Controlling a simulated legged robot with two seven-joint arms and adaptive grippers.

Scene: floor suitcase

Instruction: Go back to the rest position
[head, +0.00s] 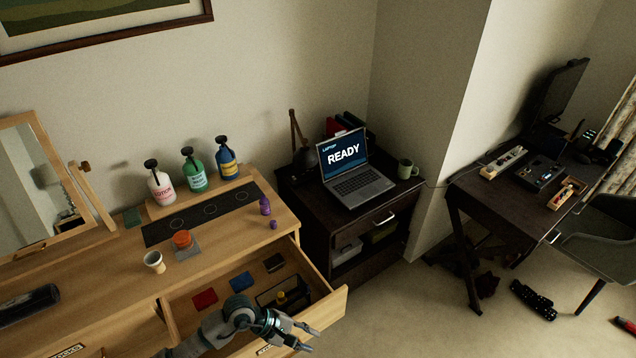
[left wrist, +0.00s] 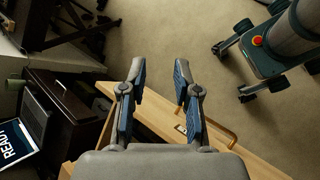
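My left gripper (head: 300,335) is in front of the open drawer (head: 325,312) of the wooden dresser, near the drawer's front right corner. In the left wrist view its two fingers (left wrist: 160,85) are spread apart with nothing between them. Beyond the fingers show the drawer front's wooden edge (left wrist: 152,119) and the carpet. My right gripper is not in either view.
The drawer holds a red item (head: 205,299), blue items (head: 241,282) and a yellow-topped item (head: 281,297). Pump bottles (head: 194,172) and a cup (head: 154,262) stand on the dresser. A dark cabinet bears a laptop (head: 355,180).

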